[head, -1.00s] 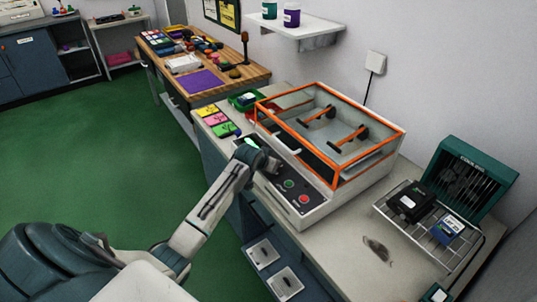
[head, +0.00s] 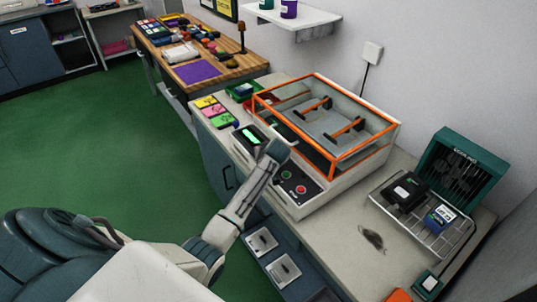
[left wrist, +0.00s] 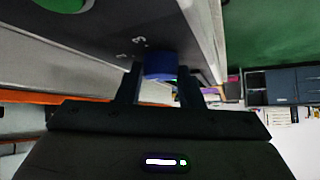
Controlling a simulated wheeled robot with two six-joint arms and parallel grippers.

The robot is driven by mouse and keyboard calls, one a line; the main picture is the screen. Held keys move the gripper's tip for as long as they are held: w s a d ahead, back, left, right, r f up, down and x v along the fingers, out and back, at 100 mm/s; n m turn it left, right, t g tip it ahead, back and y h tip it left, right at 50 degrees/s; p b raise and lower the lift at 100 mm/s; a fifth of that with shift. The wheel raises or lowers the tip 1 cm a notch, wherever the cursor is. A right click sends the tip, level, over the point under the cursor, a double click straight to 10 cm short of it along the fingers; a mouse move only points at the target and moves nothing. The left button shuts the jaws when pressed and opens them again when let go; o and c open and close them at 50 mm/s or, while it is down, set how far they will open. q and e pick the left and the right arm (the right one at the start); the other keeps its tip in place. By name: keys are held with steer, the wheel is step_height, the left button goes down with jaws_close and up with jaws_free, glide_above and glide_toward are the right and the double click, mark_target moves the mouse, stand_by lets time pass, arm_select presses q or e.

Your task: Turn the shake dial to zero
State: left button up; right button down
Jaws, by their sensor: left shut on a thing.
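The shaker (head: 262,170) is a pale machine with an orange-framed clear lid, and its sloping front panel carries a lit green display (head: 250,135). The shake dial (left wrist: 160,66) shows in the left wrist view as a blue knob on the dark panel. My left gripper (left wrist: 161,80) has one finger on each side of the dial and is shut on it. In the head view my left gripper (head: 275,151) covers the dial, at the panel's middle. My right gripper is out of view.
A green button (head: 284,190) and a red button (head: 301,189) sit just right of the gripper on the panel. Coloured cards (head: 214,111) lie left of the shaker. A wire rack (head: 455,238) with dark devices stands to the right.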

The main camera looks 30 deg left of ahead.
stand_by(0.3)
arm_select(q)
steer(key=o, duration=1)
steer(key=shift+c, duration=0.2)
steer(key=b+v, duration=0.2)
steer(key=v, duration=0.7)
steer(key=shift+s+d+r+b, duration=0.15)
steer(key=shift+s+d+b, duration=0.05)
steer(key=shift+b, duration=0.15)
steer(key=shift+s+d+r, duration=0.2)
steer(key=shift+s+r, duration=0.1)
steer(key=shift+r, duration=0.15)
